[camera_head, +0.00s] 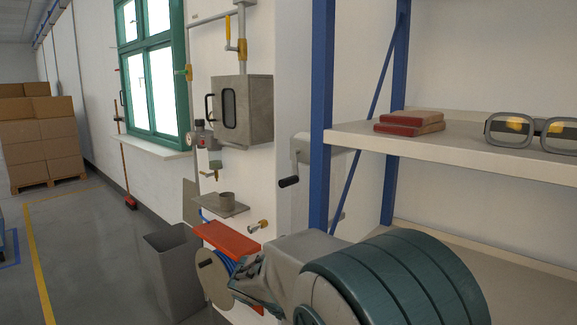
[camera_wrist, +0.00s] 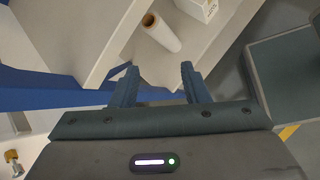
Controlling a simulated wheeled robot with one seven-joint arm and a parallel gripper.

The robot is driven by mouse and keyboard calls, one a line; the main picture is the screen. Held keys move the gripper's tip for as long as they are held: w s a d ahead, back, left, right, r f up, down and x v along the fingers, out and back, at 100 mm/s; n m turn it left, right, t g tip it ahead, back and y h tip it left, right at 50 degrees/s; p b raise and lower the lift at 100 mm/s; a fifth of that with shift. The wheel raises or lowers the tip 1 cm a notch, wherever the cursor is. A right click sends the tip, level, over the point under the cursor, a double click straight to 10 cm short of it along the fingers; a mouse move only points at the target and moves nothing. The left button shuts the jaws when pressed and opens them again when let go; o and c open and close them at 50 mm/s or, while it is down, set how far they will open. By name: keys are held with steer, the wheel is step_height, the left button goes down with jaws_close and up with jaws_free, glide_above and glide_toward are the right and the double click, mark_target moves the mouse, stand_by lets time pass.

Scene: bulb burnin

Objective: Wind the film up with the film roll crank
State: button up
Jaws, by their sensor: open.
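The film roll crank (camera_head: 289,181) has a grey arm and a black handle. It hangs down at the left end of a pale film roll (camera_head: 312,148) on the wall, partly behind the blue rack post. I cannot make out the crank in the wrist view. My gripper (camera_wrist: 160,69) is open and empty, its two dark fingers apart in front of white shelf boards. In the head view my arm reaches in at the lower right, below the crank and apart from it; the fingertips are not clear there.
The blue rack post (camera_head: 321,110) stands close right of the crank. A shelf (camera_head: 460,155) holds red blocks (camera_head: 410,123) and goggles (camera_head: 525,131). A red-orange ledge (camera_head: 228,240), a yellow valve (camera_head: 262,225) and a grey bin (camera_head: 173,265) are lower left. The wrist view shows a white roll (camera_wrist: 160,32).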

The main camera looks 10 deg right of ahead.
steer(key=w+a+r+n+t+h+p, duration=0.2)
steer(key=w+a+r+n+p, duration=0.15)
steer(key=r, duration=0.35)
steer(key=w+a+r+n+t+h+p, duration=0.2)
steer(key=w+r+n+p, duration=0.1)
steer(key=w+r, duration=0.3)
steer(key=n+t+h+p, duration=0.2)
steer(key=n+t+p, duration=0.2)
steer(key=t, duration=0.1)
glide_toward(290, 181)
steer(key=x, duration=0.3)
steer(key=p+x, duration=0.1)
steer(key=x, duration=0.7)
steer(key=shift+w+a+f, duration=0.25)
steer(key=shift+w+f, duration=0.1)
steer(key=shift+w, duration=0.1)
jaws_close()
